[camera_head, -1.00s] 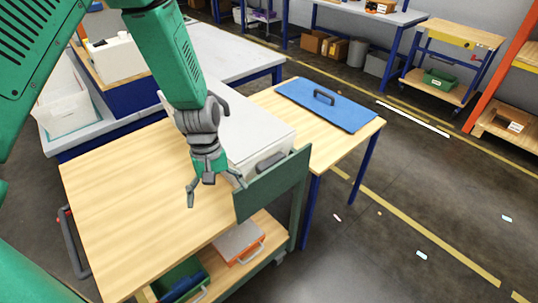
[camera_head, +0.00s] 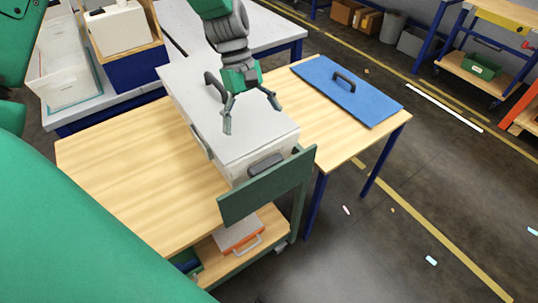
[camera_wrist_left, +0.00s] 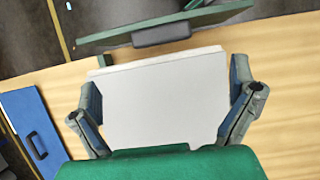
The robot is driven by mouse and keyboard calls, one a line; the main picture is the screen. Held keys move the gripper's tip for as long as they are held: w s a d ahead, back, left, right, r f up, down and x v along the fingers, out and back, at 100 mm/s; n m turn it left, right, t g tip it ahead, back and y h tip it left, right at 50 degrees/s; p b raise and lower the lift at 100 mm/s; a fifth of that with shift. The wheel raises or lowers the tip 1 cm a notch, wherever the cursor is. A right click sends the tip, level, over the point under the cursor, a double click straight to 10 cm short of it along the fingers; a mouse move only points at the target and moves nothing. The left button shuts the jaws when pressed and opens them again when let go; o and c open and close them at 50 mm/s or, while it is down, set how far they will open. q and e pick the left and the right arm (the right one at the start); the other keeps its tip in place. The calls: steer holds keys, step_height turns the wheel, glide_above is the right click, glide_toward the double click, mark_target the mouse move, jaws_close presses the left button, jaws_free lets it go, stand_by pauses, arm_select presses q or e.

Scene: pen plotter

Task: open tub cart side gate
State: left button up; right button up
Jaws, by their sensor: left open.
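The green side gate (camera_head: 268,192) is a flat panel standing along the cart's near right edge, close to the end of the tub. It also shows at the top of the left wrist view (camera_wrist_left: 165,24). The pale grey tub (camera_head: 205,95) sits on the wooden top, its lid filling the middle of the left wrist view (camera_wrist_left: 165,100). A dark handle (camera_head: 265,167) is on the tub's end facing the gate. My left gripper (camera_head: 252,117) is open and empty above the tub lid, apart from the gate. My right gripper is out of view.
A blue board with a black handle (camera_head: 370,104) lies on the wooden top at right. An orange-and-grey case (camera_head: 238,236) sits on the lower shelf. A white bin (camera_head: 75,75) stands at left. The wooden top left of the tub is clear.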

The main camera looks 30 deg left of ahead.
mark_target(266, 161)
arm_select(q)
steer(key=x, duration=1)
steer(key=shift+d+f+p, duration=0.15)
steer(key=shift+d+p, duration=0.1)
steer(key=shift+p, duration=0.05)
steer(key=shift+s+f, duration=0.25)
steer(key=shift+f, duration=0.55)
steer(key=shift+d, duration=0.15)
steer(key=shift+d, duration=0.1)
steer(key=c, duration=0.6)
steer(key=shift+d+r, duration=0.1)
steer(key=c, duration=0.9)
